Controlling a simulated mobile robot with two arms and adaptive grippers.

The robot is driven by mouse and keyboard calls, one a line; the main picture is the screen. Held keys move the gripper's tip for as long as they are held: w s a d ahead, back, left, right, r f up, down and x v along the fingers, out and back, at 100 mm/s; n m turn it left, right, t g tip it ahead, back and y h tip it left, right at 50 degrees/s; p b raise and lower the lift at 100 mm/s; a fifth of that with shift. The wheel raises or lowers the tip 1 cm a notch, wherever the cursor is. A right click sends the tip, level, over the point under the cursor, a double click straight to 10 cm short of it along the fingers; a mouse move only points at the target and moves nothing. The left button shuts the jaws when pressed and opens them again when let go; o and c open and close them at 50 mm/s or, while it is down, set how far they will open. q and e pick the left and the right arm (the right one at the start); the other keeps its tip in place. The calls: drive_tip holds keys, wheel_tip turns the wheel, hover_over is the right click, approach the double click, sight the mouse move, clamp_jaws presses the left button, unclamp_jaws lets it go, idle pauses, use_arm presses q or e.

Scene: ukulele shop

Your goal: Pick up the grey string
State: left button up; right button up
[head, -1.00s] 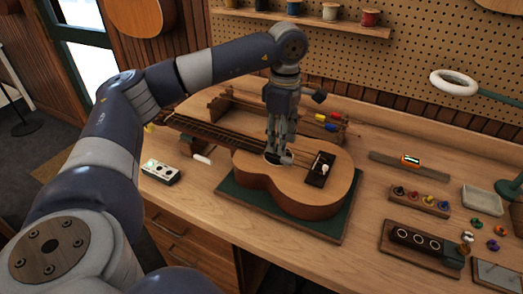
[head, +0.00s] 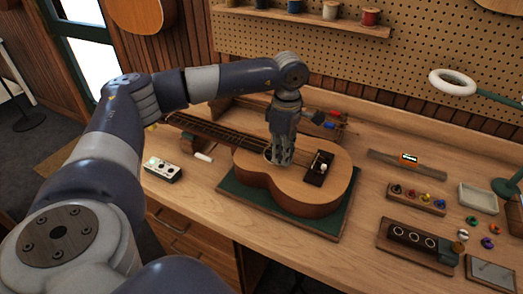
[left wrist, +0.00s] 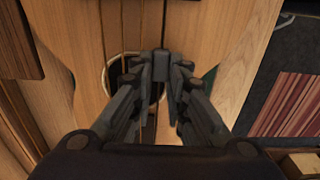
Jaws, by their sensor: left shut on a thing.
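The ukulele (head: 275,185) lies on its back on a green mat (head: 325,220), its neck pointing to the upper left. My left gripper (head: 281,160) is over its soundhole, pointing down. My right gripper is out of view.
A small pedal-like box (head: 162,169) stands left of the mat. To the right are a rack of coloured knobs (head: 417,198), a dark block with rings (head: 415,243) and a pale tray (head: 478,198). A rack stands behind the ukulele.

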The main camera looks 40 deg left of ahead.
use_arm(q)
drive_tip(key=shift+r, duration=0.15)
drive_tip(key=shift+r+b, duration=0.2)
drive_tip(key=shift+b, duration=0.1)
drive_tip(key=r, duration=0.1)
drive_tip(key=r+b, duration=0.1)
drive_tip(key=shift+s+d+r+b, duration=0.1)
drive_tip(key=shift+d+r+b, duration=0.2)
drive_tip(key=s+d+r+b, duration=0.1)
drive_tip(key=s+d+b, duration=0.1)
drive_tip(key=s+d, duration=0.3)
drive_tip(key=s+d+r+b, duration=0.1)
drive_tip(key=s+d+b, duration=0.15)
drive_tip(key=d, duration=0.45)
drive_tip(key=r+p, duration=0.2)
drive_tip(key=r, duration=0.1)
drive_tip(key=s+d+r+p, duration=0.1)
drive_tip(key=shift+r, duration=0.4)
drive_tip(key=shift+w+a, duration=0.1)
drive_tip(key=shift+w, duration=0.1)
